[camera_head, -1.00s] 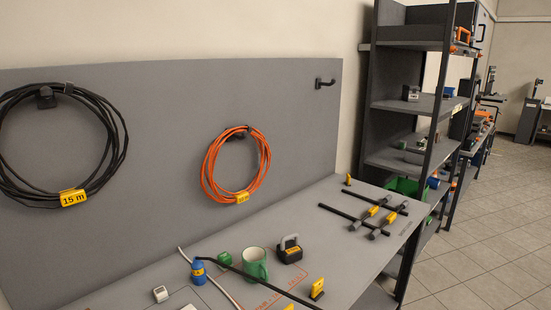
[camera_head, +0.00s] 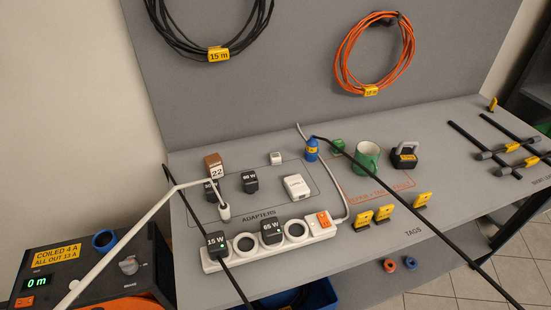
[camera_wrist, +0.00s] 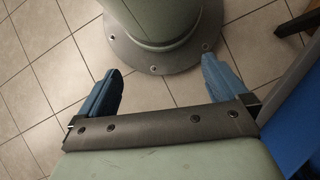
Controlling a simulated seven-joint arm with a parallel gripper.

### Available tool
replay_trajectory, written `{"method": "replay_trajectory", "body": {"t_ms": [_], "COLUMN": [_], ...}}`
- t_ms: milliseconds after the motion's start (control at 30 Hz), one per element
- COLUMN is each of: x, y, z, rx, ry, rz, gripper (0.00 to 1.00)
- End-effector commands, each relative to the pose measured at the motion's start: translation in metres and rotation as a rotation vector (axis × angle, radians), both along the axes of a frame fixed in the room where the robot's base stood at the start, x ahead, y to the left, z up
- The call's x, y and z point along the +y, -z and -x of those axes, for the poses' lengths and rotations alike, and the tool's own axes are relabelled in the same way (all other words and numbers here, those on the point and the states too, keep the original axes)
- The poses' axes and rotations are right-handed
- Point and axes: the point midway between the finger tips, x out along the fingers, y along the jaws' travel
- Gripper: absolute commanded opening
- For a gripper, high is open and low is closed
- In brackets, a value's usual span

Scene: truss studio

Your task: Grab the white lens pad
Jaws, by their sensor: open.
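I see nothing that I can clearly tell is a white lens pad. White things on the grey bench (camera_head: 440,160) in the head view are a small white block (camera_head: 276,158) and a flat white adapter (camera_head: 297,187). A white plug (camera_head: 223,212) on a white cable is there too. My gripper (camera_wrist: 158,70) shows in the wrist view with its two blue fingers wide apart and nothing between them. It is over a tiled floor, away from the bench top. The head view does not show it.
A white power strip (camera_head: 270,245) lies along the bench front. A green mug (camera_head: 367,158), a black padlock-shaped block (camera_head: 404,156) and yellow tags (camera_head: 421,200) stand farther right. A dark cable reel unit (camera_head: 90,265) is at left. A round grey base (camera_wrist: 158,50) stands on the floor.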

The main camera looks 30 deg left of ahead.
Motion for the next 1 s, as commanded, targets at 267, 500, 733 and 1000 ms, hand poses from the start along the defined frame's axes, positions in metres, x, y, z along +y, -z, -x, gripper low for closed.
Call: {"method": "replay_trajectory", "body": {"t_ms": [267, 500, 733, 1000], "x": [0.0, 0.0, 0.0, -0.0015], "y": [0.0, 0.0, 0.0, 0.0016], "z": [0.0, 0.0, 0.0, -0.0071], "rx": [0.0, 0.0, 0.0, -0.013], "ry": [0.0, 0.0, 0.0, 0.01], "rz": [0.0, 0.0, 0.0, 0.005], "gripper": [1.0, 0.87, 0.68, 0.68]}}
